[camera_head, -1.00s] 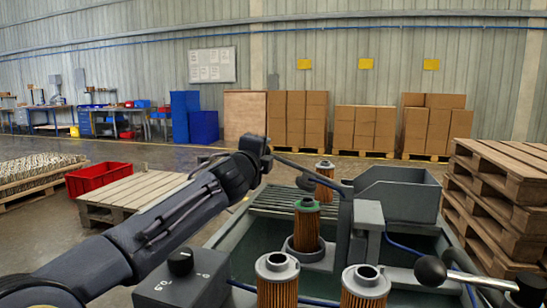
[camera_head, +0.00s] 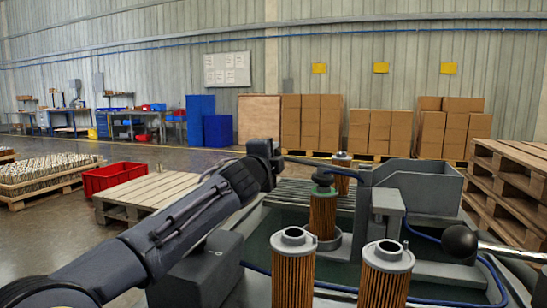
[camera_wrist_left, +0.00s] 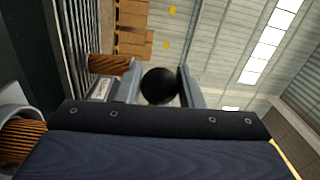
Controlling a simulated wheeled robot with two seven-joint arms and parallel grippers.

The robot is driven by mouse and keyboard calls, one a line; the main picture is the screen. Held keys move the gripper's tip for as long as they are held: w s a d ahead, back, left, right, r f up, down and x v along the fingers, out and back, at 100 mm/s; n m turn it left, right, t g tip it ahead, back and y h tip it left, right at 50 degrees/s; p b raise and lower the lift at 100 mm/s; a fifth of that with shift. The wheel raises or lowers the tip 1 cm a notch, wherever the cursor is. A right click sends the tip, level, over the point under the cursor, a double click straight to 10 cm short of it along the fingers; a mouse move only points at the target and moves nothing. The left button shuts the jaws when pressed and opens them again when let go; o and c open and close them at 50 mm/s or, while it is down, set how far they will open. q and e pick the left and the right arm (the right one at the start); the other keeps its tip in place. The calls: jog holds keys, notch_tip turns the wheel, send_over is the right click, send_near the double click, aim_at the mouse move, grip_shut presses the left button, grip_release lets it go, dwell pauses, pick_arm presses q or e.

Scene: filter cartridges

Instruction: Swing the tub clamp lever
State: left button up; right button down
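A black ball knob (camera_wrist_left: 158,86) shows between the two grey fingers of my left gripper in the left wrist view, with narrow gaps beside it. The gripper looks open. In the head view my left arm comes in from the left, and the left gripper (camera_head: 318,170) is over the tub by a dark ball above the green-ringed cartridge (camera_head: 323,215). Its fingers are hard to make out there. Another black ball knob (camera_head: 460,243) on a steel rod sticks in at right. I cannot tell which knob belongs to the clamp lever. My right gripper is out of view.
Two pleated cartridges stand in front, one in the middle (camera_head: 293,275) and one to its right (camera_head: 385,280). Another cartridge (camera_head: 342,162) is behind. A grey bin (camera_head: 430,190) and stacked pallets (camera_head: 510,190) are at right. A red crate (camera_head: 112,178) is on the floor at left.

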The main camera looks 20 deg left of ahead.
pick_arm(q)
jog(key=o, duration=0.4)
jog(key=shift+s, duration=0.1)
jog(key=shift+s, duration=0.35)
jog(key=shift+s+f+b, duration=0.15)
jog(key=shift+s+b, duration=0.85)
jog(key=shift+s, duration=2.45)
